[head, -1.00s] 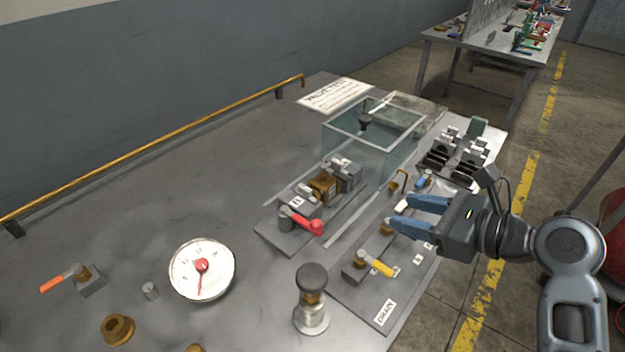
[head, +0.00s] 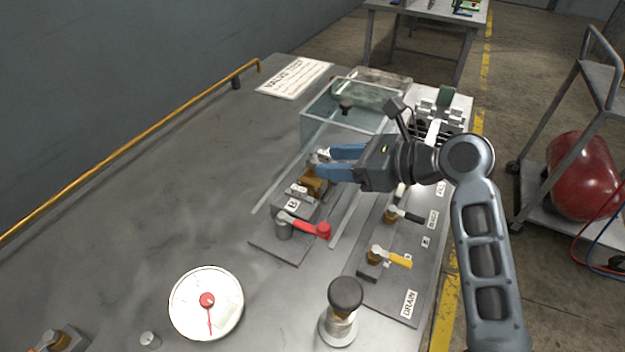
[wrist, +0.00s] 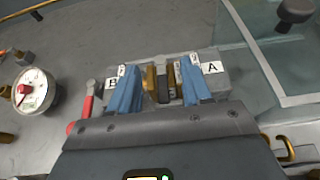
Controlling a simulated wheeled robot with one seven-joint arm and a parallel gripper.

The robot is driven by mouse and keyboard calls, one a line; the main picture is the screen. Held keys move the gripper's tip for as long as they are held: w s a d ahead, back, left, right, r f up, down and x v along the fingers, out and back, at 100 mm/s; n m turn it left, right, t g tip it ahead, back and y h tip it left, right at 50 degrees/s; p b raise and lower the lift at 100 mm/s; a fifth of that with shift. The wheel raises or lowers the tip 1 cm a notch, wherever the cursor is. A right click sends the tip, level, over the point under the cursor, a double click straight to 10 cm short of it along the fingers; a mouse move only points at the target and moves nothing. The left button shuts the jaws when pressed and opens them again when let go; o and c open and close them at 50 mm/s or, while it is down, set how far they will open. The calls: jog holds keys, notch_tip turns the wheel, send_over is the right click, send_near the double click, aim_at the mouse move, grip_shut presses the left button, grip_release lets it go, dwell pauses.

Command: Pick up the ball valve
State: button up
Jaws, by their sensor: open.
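A brass valve body (head: 312,186), likely the ball valve, sits in the grey fixture (head: 285,248) between blocks marked A and B. In the wrist view the brass body (wrist: 150,82) lies between the two blue fingers, beside dark pieces. My gripper (head: 321,163) is open above it, its fingers partly covering the fixture in the head view. In the wrist view the fingertips (wrist: 158,68) straddle the brass part from above; contact cannot be told. Another brass valve (head: 58,340) is cut off at the lower left of the head view.
A glass tank (head: 345,108) stands just behind the fixture. A red lever (head: 308,227) is at its near end. A panel of valves with a yellow handle (head: 395,258) lies to the right. A dark knob (head: 345,295) and a dial gauge (head: 206,302) stand in front. The left table is mostly clear.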

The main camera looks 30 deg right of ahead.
aim_at(314, 178)
jog(key=shift+x, duration=1.85)
jog(key=shift+f, duration=0.15)
jog(key=shift+c, duration=0.5)
grip_shut()
jog(key=shift+d, duration=0.1)
